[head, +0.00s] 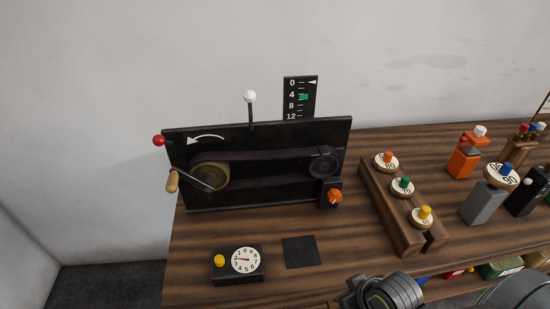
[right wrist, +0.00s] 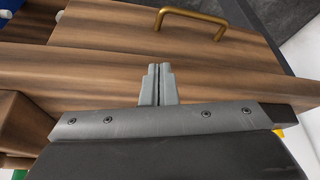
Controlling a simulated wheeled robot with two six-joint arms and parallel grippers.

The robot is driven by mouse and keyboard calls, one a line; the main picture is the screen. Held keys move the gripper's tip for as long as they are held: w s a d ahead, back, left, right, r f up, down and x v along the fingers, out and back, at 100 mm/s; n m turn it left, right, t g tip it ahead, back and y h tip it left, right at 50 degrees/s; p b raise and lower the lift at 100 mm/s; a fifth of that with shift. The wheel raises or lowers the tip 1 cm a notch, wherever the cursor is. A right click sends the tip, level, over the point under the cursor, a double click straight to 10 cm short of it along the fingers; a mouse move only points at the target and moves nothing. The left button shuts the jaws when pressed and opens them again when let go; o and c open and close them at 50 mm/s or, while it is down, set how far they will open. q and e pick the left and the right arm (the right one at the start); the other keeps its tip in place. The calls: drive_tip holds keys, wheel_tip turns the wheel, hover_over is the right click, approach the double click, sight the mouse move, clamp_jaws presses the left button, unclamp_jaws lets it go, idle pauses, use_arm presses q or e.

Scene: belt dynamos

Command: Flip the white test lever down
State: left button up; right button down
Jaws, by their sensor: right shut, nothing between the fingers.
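The white test lever (head: 250,98) is a thin dark rod with a white ball on top. It stands upright above the top edge of the black dynamo panel (head: 270,132) in the head view. My right gripper (right wrist: 158,84) shows in the right wrist view with its two grey fingers together and nothing between them, in front of brown wood. In the head view my right arm is at the bottom right, well away from the lever. My left gripper is in neither view.
The panel carries a belt, a wooden-handled crank (head: 173,181), a red-ball lever (head: 159,141) and an orange knob (head: 334,196). A scale (head: 300,97) stands behind it. A timer (head: 238,264), dark pad (head: 300,252) and wooden rack (head: 390,213) lie in front and right.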

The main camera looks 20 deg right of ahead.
drive_tip(key=w+a+y, duration=0.1)
drive_tip(key=w+r+y, duration=0.1)
drive_tip(key=w, duration=0.1)
drive_tip(key=w+a+r+n+t+y, duration=0.1)
drive_tip(key=w, duration=0.1)
drive_tip(key=shift+w+a+r, duration=0.2)
drive_tip(key=shift+a+r, duration=0.05)
drive_tip(key=shift+a, duration=0.1)
drive_tip(key=w+r+y, duration=0.1)
drive_tip(key=w, duration=0.1)
drive_tip(key=w+a+r+y, duration=0.1)
drive_tip(key=r+y, duration=0.1)
drive_tip(key=shift+w+a+r+t, duration=0.15)
drive_tip(key=shift+w+t, duration=0.15)
drive_tip(key=shift+w, duration=0.1)
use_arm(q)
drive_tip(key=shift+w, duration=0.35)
use_arm(e)
drive_tip(key=w+d+r+m+t+y, duration=0.1)
drive_tip(key=w+r, duration=0.4)
drive_tip(key=r, duration=0.5)
drive_tip(key=w+d+r+m+t+y, duration=0.2)
drive_tip(key=w+r+y, duration=0.3)
drive_tip(key=r, duration=0.6)
drive_tip(key=w+d+r+m+t+y, duration=0.1)
drive_tip(key=w+r, duration=0.4)
drive_tip(key=r, duration=0.5)
drive_tip(key=shift+w+d+r+m+y, duration=0.2)
drive_tip(key=shift+w+d+m+y, duration=0.1)
drive_tip(key=shift+d+m+y, duration=0.7)
